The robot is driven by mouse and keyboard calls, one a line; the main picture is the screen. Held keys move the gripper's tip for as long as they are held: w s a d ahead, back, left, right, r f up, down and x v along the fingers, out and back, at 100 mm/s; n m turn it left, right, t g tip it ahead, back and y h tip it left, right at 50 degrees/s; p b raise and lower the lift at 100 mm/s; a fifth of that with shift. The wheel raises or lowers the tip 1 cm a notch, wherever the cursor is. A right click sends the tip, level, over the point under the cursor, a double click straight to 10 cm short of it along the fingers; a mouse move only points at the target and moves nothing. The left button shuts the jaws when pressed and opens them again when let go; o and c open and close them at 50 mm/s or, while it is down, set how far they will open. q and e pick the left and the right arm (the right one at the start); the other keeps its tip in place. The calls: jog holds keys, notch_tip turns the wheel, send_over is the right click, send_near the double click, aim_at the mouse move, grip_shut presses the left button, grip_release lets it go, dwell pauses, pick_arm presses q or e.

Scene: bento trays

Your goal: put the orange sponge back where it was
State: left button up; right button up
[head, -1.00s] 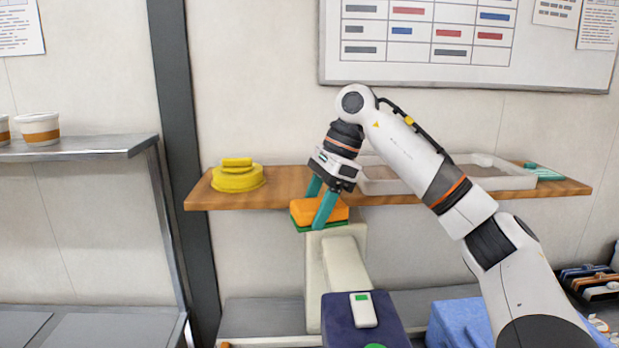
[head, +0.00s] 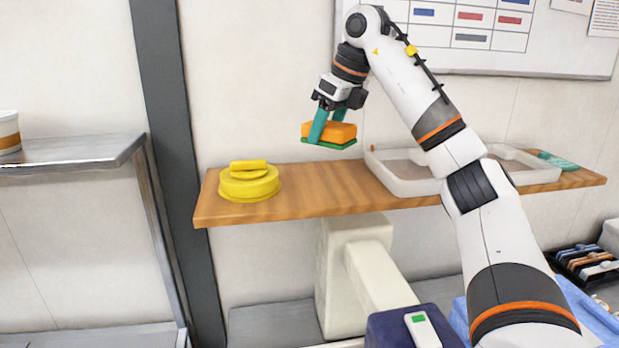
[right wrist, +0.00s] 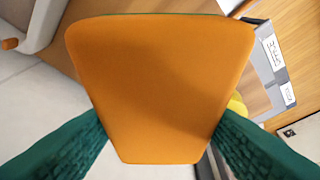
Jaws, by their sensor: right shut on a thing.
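The orange sponge (head: 331,130) has a green underside and is held above the wooden shelf (head: 300,203). My right gripper (head: 327,126) is shut on it, with teal fingers on either side. In the right wrist view the sponge's orange face (right wrist: 160,85) fills the middle, between the two teal fingers. My left gripper is not in view.
A yellow round object (head: 249,186) sits on the shelf's left part. A white tray (head: 405,187) stands on the right part, and a teal item (head: 557,161) lies past it. The shelf between the yellow object and the tray is bare. A metal shelf (head: 75,157) stands at left.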

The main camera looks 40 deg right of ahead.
send_near(325, 184)
jog(key=shift+w+a+f, duration=0.2)
jog(key=shift+w+f, duration=0.6)
jog(key=shift+f, duration=0.15)
jog(key=x, duration=0.3)
jog(key=shift+s+f, duration=0.2)
jog(key=shift+f, duration=0.1)
jog(key=shift+s+f, duration=0.1)
jog(key=shift+f, duration=0.3)
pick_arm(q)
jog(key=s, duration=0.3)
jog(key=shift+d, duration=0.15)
pick_arm(e)
jog(key=o, duration=0.9)
